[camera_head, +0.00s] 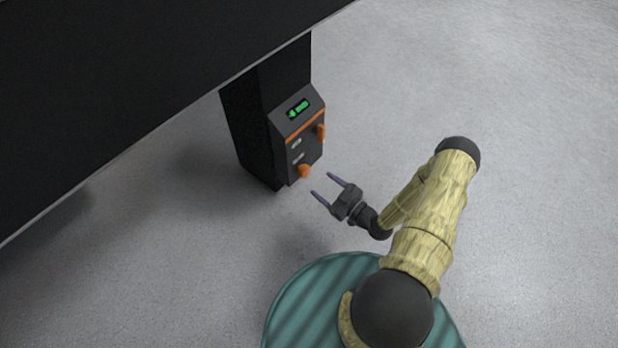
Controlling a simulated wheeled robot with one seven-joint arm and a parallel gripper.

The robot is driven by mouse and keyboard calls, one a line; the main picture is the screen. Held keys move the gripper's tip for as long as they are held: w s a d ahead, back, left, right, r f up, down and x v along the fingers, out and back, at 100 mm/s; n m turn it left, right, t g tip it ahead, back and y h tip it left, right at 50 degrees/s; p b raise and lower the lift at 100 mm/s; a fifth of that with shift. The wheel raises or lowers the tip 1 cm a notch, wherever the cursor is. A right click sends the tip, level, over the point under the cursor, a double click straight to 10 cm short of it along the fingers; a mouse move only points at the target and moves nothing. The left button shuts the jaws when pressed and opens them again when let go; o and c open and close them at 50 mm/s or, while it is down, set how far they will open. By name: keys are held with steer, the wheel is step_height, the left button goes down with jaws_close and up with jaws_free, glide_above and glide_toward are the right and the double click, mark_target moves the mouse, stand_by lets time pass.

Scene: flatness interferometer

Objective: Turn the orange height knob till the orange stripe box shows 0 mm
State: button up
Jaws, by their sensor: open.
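The orange stripe box (302,140) is a dark control box on the front of a black leg, with an orange stripe across it. Its small display (298,109) shows green characters, too small to read. Two orange knobs stick out of its face: an upper one (321,131) at the right edge and a lower one (304,171) near the bottom. I cannot tell which is the height knob. My gripper (321,183) is open and empty, with its fingers pointing left toward the box. It appears just right of and below the lower knob, apart from it.
A large black slab (120,90) with a pale edge covers the upper left, above the black leg (250,125). Small pale labels (298,158) sit on the box face. The grey floor (540,200) is clear to the right and below left.

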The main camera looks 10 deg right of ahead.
mark_target(307, 172)
steer(key=b+x, duration=0.2)
steer(key=x, duration=0.4)
steer(key=shift+w+a+f+b, duration=0.1)
steer(key=shift+w+a+b, duration=0.2)
steer(key=shift+b, duration=0.1)
steer(key=shift+w+a, duration=0.1)
steer(key=shift+w, duration=0.2)
steer(key=c, duration=1)
